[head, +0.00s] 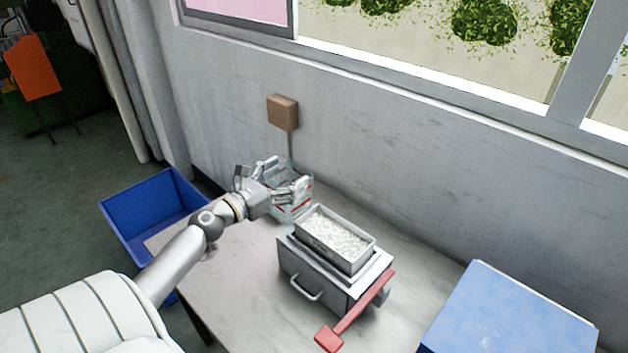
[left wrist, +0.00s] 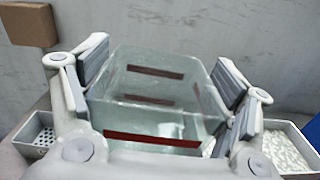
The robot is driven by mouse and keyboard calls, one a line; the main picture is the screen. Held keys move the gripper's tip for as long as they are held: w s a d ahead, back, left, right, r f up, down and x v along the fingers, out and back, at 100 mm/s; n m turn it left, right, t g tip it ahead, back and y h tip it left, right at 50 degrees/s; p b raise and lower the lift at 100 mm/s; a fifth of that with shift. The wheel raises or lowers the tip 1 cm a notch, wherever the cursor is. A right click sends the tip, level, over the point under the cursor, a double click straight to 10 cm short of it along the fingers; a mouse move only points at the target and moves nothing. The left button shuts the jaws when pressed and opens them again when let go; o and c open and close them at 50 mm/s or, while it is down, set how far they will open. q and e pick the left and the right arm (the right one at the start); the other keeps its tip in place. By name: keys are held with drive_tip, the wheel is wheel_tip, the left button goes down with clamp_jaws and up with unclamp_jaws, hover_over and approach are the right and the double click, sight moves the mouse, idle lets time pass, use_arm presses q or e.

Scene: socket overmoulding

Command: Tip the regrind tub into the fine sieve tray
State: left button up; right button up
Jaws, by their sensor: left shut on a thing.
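My left gripper (head: 283,182) is shut on a clear tub (head: 294,209) with dark red stripes. In the left wrist view the tub (left wrist: 155,85) sits between the two finger pads (left wrist: 160,88); its walls are see-through and I see no granules in it. A metal tray full of white granules (head: 314,246) stands on a grey metal box, to the right of the tub; it shows at the right edge of the wrist view (left wrist: 270,124). A small tray with a perforated floor (left wrist: 38,138) shows at the left there. I cannot tell which is the fine sieve tray. My right gripper is out of view.
The grey box (head: 318,286) has a front handle and a red lever (head: 352,318) at its right. A large blue box (head: 510,318) stands at the right, and a blue bin (head: 128,222) on the floor at left. The wall (head: 400,150) is close behind the table.

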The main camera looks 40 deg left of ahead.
use_arm(q)
drive_tip(key=shift+a+r+n, duration=0.2)
drive_tip(key=shift+a+n, duration=0.1)
drive_tip(key=shift+f, duration=0.1)
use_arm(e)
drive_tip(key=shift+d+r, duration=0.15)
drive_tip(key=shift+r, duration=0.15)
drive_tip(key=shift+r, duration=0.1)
use_arm(q)
wheel_tip(320, 180, up, 4)
drive_tip(key=p, duration=0.4)
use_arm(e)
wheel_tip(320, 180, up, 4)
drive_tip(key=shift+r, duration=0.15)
